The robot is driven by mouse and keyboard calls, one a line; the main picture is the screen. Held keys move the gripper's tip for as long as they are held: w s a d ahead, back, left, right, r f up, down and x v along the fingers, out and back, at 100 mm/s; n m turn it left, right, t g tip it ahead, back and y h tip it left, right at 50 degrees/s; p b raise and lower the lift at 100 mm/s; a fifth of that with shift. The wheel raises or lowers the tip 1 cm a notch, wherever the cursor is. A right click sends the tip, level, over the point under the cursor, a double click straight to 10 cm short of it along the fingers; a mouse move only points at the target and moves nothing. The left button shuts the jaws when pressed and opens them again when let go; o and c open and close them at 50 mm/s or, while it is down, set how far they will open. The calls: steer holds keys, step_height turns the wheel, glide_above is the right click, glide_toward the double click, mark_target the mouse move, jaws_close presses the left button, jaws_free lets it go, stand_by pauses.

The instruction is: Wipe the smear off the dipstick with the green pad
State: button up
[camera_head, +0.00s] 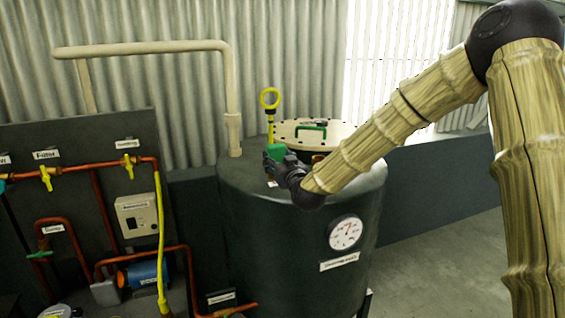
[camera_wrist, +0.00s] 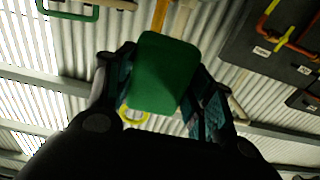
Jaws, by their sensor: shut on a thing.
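The yellow dipstick (camera_head: 270,121) stands upright on top of the dark tank, with its ring handle at the upper end. My gripper (camera_head: 277,156) is at its lower part, shut on the green pad (camera_head: 275,150). In the wrist view the green pad (camera_wrist: 165,75) sits between the two fingers of my gripper (camera_wrist: 162,92). The dipstick (camera_wrist: 159,17) passes behind the pad there, and its ring shows beyond the pad's lower edge. The pad hides part of the dipstick; I cannot tell whether they touch. I cannot make out the smear.
The tank (camera_head: 290,245) carries a round lid (camera_head: 318,130) with a green handle just behind my gripper. A beige pipe (camera_head: 231,100) rises left of the dipstick. A panel with copper pipes and yellow valves (camera_head: 130,165) stands at left. The floor at right is clear.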

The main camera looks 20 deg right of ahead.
steer(key=w, duration=0.3)
steer(key=w+f, duration=0.1)
steer(key=w, duration=0.1)
steer(key=shift+w+a+f, duration=0.1)
steer(key=shift+w+a, duration=0.1)
steer(key=shift+w, duration=0.2)
stand_by(0.5)
steer(key=shift+w+a, duration=0.1)
steer(key=shift+w, duration=0.15)
